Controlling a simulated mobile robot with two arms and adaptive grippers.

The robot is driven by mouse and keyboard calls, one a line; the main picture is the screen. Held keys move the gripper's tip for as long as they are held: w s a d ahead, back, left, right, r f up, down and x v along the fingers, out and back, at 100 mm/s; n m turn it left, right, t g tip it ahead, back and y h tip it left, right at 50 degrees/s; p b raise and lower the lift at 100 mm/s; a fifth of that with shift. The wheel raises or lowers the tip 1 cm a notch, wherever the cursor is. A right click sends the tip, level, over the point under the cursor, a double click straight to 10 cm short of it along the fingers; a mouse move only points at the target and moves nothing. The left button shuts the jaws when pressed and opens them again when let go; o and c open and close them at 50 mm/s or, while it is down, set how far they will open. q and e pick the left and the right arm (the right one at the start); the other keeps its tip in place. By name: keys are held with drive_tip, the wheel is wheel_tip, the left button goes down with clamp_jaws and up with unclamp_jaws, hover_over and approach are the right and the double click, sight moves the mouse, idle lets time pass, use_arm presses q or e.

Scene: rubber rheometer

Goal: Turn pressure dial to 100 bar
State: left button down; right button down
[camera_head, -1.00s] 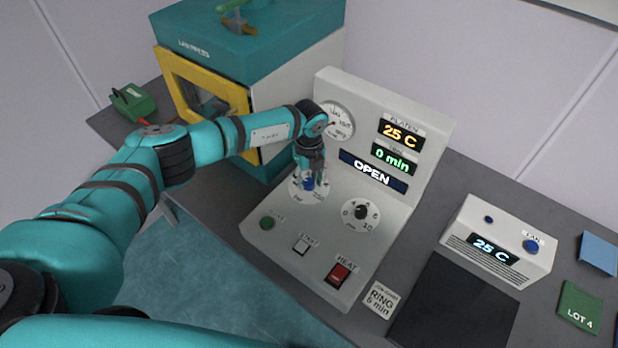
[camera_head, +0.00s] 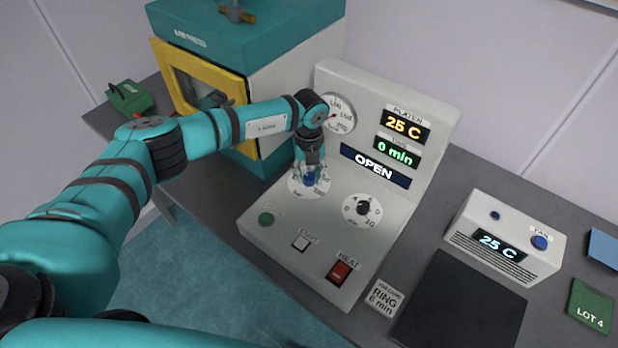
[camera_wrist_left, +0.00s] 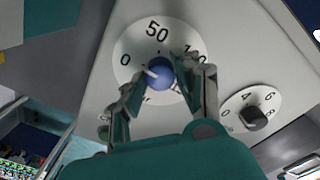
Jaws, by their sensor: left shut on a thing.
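The pressure dial is a blue knob (camera_head: 309,180) on a round white scale on the sloped front of the control panel (camera_head: 400,205). In the left wrist view the knob (camera_wrist_left: 161,72) has a white mark on its left side, pointing left towards the 0. The scale (camera_wrist_left: 128,48) reads 0, 50 and, partly covered by a finger, what looks like 100. My left gripper (camera_head: 310,175) reaches down to the dial from above. Its two fingers (camera_wrist_left: 168,82) are on either side of the blue knob and shut on it. My right gripper is not in view.
A black timer knob (camera_head: 362,208) sits to the right of the dial. Below are a green button (camera_head: 266,219), a white button (camera_head: 301,242) and a red HEAT switch (camera_head: 340,271). The lab press (camera_head: 245,60) stands behind left. The panel display (camera_head: 375,166) reads OPEN.

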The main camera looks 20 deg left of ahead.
use_arm(q)
drive_tip(key=m+b, duration=1)
drive_tip(key=m, duration=0.1)
drive_tip(key=shift+w+f+b, duration=0.1)
drive_tip(key=shift+f+b, duration=0.05)
drive_tip(key=shift+b, duration=0.2)
drive_tip(key=shift+m+b, duration=0.8)
drive_tip(key=shift+m, duration=0.1)
drive_tip(key=m+b, duration=0.4)
drive_tip(key=m, duration=0.1)
drive_tip(key=m+b, duration=0.1)
drive_tip(key=m, duration=0.2)
drive_tip(key=shift+b, duration=0.3)
drive_tip(key=shift+r+m+b, duration=0.25)
drive_tip(key=shift+m+b, duration=0.35)
drive_tip(key=shift+m, duration=0.9)
drive_tip(key=c, duration=1)
unclamp_jaws()
drive_tip(key=shift+o, duration=0.2)
